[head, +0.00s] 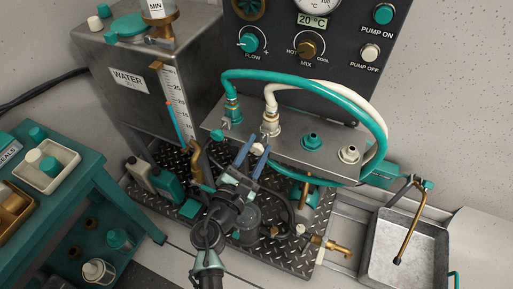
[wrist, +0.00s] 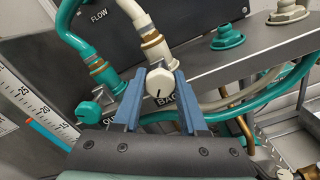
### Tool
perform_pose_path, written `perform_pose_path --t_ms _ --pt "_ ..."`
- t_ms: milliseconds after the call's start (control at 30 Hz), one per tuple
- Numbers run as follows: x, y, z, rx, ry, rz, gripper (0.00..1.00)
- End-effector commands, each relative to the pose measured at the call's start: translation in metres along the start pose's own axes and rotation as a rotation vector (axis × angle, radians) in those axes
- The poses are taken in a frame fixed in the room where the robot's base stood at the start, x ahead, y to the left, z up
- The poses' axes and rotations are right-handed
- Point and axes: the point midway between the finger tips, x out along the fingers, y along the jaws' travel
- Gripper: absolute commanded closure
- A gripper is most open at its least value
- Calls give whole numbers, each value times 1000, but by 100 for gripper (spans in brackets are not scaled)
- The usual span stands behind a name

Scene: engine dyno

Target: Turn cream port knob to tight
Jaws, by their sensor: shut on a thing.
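The cream port knob (wrist: 161,82) is a round cap with a short dark mark near its lower edge. It sits on the grey manifold, below the cream hose fitting (wrist: 155,47). My gripper (wrist: 161,90) has its two blue fingers on either side of the knob, shut on it. A label starting "BAC" beneath the knob is partly hidden by the right finger. In the head view the cream knob (head: 258,149) shows small between the blue fingertips. The teal port knob (wrist: 88,114) is to the left, clear of the fingers.
Teal (head: 300,78) and cream (head: 325,87) hoses loop over the manifold (head: 290,138) to the right. The water tank (head: 125,90) with its level scale (head: 176,100) stands at left. A metal sink (head: 405,250) is at right, and a teal cart (head: 90,180) is at left.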

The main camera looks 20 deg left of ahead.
Motion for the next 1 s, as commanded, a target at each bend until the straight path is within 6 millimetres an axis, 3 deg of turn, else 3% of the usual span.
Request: perform_pose_path --t_ms 100,133,267,1000 --pt "-1 -1 -1 1 2 -2 100" --pt "-1 -1 -1 1 2 -2 53" --pt "-1 -2 -1 0 3 -3 29" --pt "0 -8 -2 -7 3 -18 29"
